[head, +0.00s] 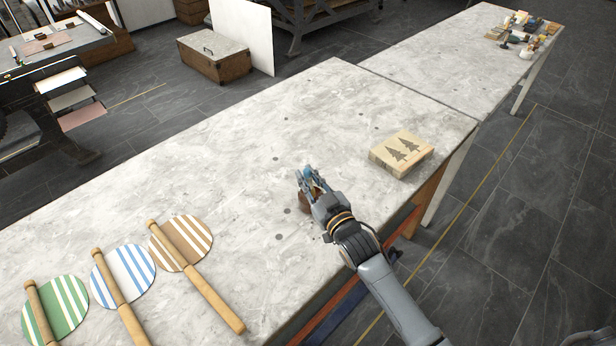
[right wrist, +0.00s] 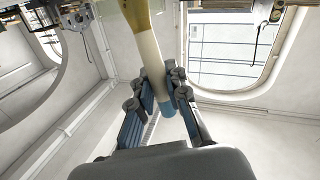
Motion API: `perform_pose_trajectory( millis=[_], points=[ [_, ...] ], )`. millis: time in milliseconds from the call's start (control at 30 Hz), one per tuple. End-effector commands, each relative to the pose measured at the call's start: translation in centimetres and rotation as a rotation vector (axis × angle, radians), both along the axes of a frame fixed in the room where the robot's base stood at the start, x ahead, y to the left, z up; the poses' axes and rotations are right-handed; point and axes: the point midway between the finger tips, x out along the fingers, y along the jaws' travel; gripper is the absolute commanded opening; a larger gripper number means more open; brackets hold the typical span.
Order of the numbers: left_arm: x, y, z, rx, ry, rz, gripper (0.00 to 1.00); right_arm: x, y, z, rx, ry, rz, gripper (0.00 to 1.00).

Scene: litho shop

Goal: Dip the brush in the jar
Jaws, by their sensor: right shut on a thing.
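My right gripper (head: 303,175) is over the middle of the near table, close to its surface. In the right wrist view its fingers (right wrist: 164,90) are shut on a slim rod, which I take for the brush (right wrist: 148,52). The rod is pale with a yellowish part at the top of the picture and a blue end between the fingers. In the head view a small brown thing (head: 304,203), perhaps the jar, shows beside and partly behind the gripper. I cannot tell whether the brush touches it.
A wood block with two dark trees (head: 402,153) lies right of the gripper. Striped round paddles in brown (head: 199,233), blue (head: 139,262) and green (head: 70,297) lie at the left. Small items (head: 524,38) crowd the far table. The table's middle is clear.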

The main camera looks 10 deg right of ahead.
Motion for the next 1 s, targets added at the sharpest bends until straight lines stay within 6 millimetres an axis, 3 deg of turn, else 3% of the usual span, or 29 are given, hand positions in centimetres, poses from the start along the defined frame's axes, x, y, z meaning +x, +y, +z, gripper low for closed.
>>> perform_pose_trajectory(
  millis=[367,1000],
  points=[
    [0.0,0.0,0.5,0.000,0.000,0.000,0.40,0.0,0.0,0.6,0.000,0.000,0.000,0.00],
    [0.0,0.0,5.4,0.000,0.000,0.000,0.40,0.0,0.0,5.7,0.000,0.000,0.000,0.00]
  ],
)
